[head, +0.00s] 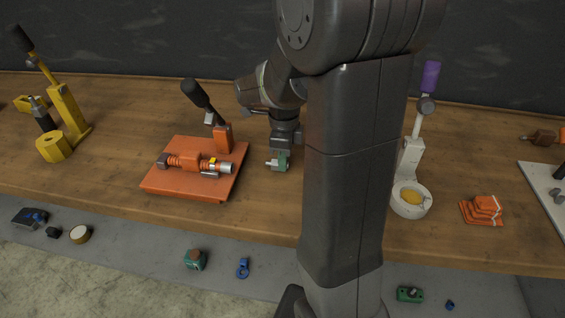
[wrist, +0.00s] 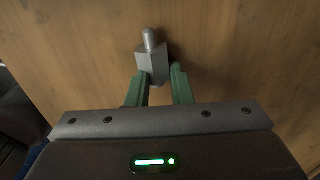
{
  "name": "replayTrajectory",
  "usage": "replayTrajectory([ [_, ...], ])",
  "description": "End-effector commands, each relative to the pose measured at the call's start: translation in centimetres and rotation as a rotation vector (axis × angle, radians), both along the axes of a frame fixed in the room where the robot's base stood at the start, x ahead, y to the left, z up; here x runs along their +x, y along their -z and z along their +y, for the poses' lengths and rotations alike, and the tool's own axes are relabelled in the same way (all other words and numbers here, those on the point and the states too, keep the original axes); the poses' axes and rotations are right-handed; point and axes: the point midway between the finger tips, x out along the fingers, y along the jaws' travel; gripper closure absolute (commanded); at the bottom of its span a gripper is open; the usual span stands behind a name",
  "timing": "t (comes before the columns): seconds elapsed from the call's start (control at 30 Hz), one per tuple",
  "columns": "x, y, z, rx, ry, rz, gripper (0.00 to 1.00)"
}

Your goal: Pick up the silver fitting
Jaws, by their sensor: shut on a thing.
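The silver fitting (wrist: 152,62) shows in the wrist view as a grey angular block with a rounded pin at its far end. My gripper (wrist: 160,80) has green fingers, which close on the near end of the fitting from both sides. In the head view my gripper (head: 280,163) points down over the wooden bench, just right of the orange fixture, with a small part of the fitting (head: 269,163) showing at its left. I cannot tell whether the fitting touches the bench top.
An orange base plate (head: 158,187) with a black-handled clamp stands left of my gripper on the bench (head: 110,160). A white press (head: 411,200) with a purple handle and orange stacked parts (head: 483,210) stand at the right. A yellow press (head: 70,115) is far left. Small parts lie below the bench.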

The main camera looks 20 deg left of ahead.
Motion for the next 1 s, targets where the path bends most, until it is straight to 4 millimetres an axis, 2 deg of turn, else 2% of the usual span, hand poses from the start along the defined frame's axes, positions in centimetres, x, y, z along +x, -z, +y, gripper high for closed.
replayTrajectory([
  [0.27, 0.0, -0.6, 0.0, 0.0, 0.0, -0.001, 1.0],
  [0.9, 0.0, -5.8, 0.0, 0.0, 0.0, 0.0, 1.0],
  [1.0, 0.0, -6.1, 0.0, 0.0, 0.0, 0.0, 1.0],
])
